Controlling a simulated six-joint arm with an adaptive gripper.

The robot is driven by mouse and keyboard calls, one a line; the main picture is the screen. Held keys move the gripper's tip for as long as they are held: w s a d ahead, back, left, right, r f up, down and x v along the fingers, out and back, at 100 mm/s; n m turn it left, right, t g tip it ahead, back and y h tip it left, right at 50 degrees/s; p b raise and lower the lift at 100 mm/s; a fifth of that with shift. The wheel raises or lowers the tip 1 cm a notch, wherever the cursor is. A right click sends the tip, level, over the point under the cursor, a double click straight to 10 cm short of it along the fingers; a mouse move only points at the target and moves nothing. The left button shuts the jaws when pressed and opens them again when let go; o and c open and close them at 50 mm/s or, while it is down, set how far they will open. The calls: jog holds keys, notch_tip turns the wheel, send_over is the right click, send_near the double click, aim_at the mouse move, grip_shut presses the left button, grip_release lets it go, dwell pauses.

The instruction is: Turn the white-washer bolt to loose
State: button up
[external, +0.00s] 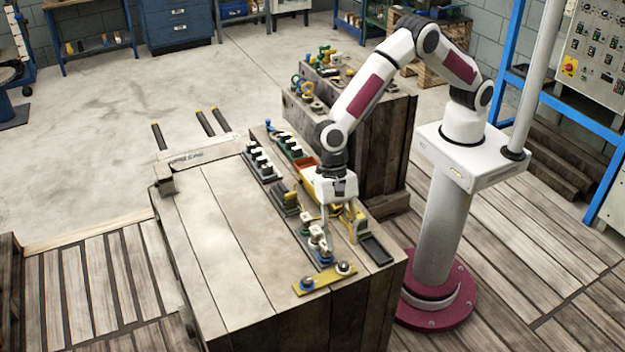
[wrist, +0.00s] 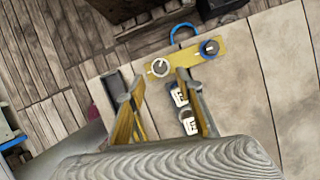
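A yellow plate (external: 326,279) lies near the front corner of the wooden block top and carries two upright bolts. The white-washer bolt (external: 343,268) is at the plate's right end. In the wrist view, this bolt (wrist: 160,68) has a pale ring and a dark mark on its head. The blue-washer bolt (external: 307,284) is at the other end; it also shows in the wrist view (wrist: 209,48). My gripper (external: 340,232) points down behind the plate, apart from both bolts. In the wrist view, its two fingers (wrist: 159,86) are spread with no bolt between them.
Small white-and-blue fittings (external: 318,240) stand close to the fingers, behind the plate. A dark shallow tray (external: 377,250) lies to the right. The block top's left side (external: 225,235) is clear.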

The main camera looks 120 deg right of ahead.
aim_at(344, 263)
jog(key=shift+x, duration=3.3)
